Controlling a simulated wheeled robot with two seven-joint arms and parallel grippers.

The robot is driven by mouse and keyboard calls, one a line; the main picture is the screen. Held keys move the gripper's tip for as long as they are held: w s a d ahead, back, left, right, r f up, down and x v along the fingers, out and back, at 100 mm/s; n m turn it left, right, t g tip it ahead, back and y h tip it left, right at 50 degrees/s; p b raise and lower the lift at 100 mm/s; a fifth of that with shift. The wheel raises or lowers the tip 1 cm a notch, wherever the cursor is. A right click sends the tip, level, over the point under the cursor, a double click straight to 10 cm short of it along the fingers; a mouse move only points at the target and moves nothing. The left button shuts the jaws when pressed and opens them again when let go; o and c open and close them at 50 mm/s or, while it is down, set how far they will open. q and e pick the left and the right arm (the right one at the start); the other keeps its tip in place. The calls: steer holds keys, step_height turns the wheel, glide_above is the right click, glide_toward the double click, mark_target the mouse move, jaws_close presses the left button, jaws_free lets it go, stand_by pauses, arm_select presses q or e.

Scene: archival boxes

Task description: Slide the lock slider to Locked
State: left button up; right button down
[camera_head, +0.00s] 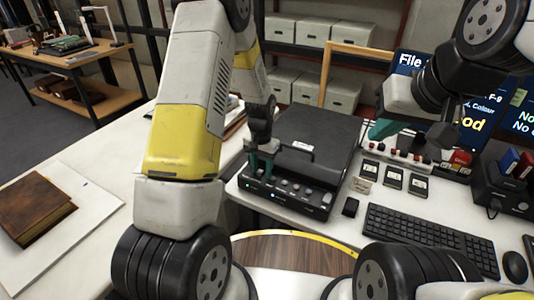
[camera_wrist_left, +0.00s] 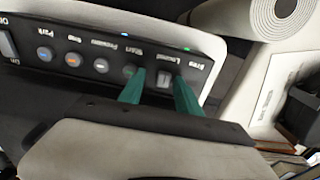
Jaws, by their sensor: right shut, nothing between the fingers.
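The black scanner (camera_head: 305,140) stands on the white desk with a row of front controls. The left wrist view shows its control panel (camera_wrist_left: 75,38) upside down, with a small light lock slider (camera_wrist_left: 164,82) by the label "Locked". My left gripper (camera_wrist_left: 160,76) is open, its green fingers on either side of the slider; I cannot tell whether they touch it. My right gripper (camera_head: 380,130) is shut and empty, above the desk right of the scanner.
Round buttons, including the Start button (camera_wrist_left: 130,72), sit beside the slider. A brown book (camera_head: 35,208) lies on the left table. Monitors (camera_head: 470,100) stand behind.

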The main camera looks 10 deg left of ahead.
mark_target(262, 172)
arm_select(q)
steer(key=shift+r, duration=0.1)
step_height(262, 172, up, 8)
steer(key=shift+f, duration=0.2)
stand_by(0.3)
